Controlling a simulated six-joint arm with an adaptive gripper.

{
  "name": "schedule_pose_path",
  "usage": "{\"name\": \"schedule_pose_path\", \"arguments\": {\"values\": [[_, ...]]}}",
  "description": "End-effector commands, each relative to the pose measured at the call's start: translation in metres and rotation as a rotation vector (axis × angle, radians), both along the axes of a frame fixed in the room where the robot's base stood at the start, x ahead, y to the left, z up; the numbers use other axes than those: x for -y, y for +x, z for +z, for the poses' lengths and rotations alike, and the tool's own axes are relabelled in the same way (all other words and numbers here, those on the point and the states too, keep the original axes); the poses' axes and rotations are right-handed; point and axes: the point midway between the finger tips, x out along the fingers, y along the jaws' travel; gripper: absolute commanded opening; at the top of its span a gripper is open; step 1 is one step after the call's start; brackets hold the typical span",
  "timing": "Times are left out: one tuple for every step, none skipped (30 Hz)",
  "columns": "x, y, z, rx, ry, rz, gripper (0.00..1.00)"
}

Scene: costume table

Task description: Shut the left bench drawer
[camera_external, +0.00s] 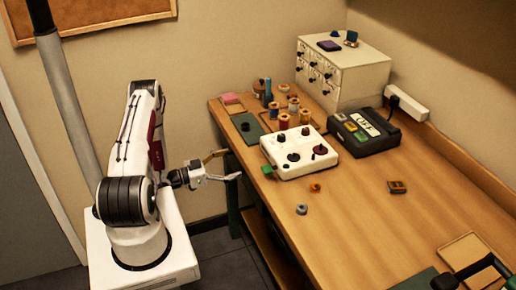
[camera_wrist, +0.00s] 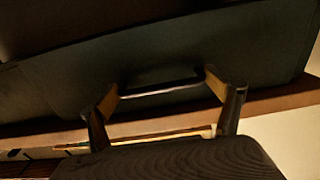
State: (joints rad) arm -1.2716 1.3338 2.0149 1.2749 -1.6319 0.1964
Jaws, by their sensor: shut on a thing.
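My gripper (camera_external: 232,165) is at the left end of the wooden bench (camera_external: 350,205), just below the top's edge. In the wrist view, a dark green drawer front (camera_wrist: 70,75) fills much of the picture, with a thin dark bar handle (camera_wrist: 160,88) on it. My gripper's two fingers (camera_wrist: 162,84) are at opposite ends of this handle, shut on it along its length. In the external view the drawer is hard to make out in the shadow under the bench top. How far it stands out cannot be told.
On the bench stand a white box with knobs (camera_external: 300,152), a dark device with a display (camera_external: 365,131), several spools (camera_external: 293,105) and a white cabinet of small drawers (camera_external: 350,75). Small rings and a dark clamp-like tool lie nearer. Floor between my base and the bench is clear.

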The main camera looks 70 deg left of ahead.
Motion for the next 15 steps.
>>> {"name": "schedule_pose_path", "arguments": {"values": [[0.0018,0.0023,0.0005,0.001,0.003,-0.008,0.52],[0.0019,0.0024,0.0005,0.001,0.003,-0.008,0.52],[0.0019,0.0025,0.0005,0.001,0.003,-0.008,0.93],[0.0020,0.0025,0.0005,0.001,0.003,-0.008,0.96],[0.0019,0.0024,0.0005,0.001,0.003,-0.008,0.96],[0.0018,0.0023,0.0005,0.001,0.003,-0.007,0.96],[0.0016,0.0021,0.0005,0.000,0.003,-0.007,0.96],[0.0015,0.0020,0.0004,0.000,0.003,-0.006,0.96],[0.0014,0.0018,0.0004,0.000,0.003,-0.006,0.96],[0.0013,0.0017,0.0004,0.000,0.002,-0.006,0.96],[0.0013,0.0016,0.0004,0.000,0.002,-0.005,0.96],[0.0011,0.0014,0.0004,0.000,0.002,-0.005,0.96],[0.0010,0.0011,0.0003,0.000,0.002,-0.004,0.96],[0.0009,0.0007,0.0003,0.000,0.002,-0.004,0.96],[0.0008,0.0001,0.0003,0.000,0.002,-0.004,0.96]]}}
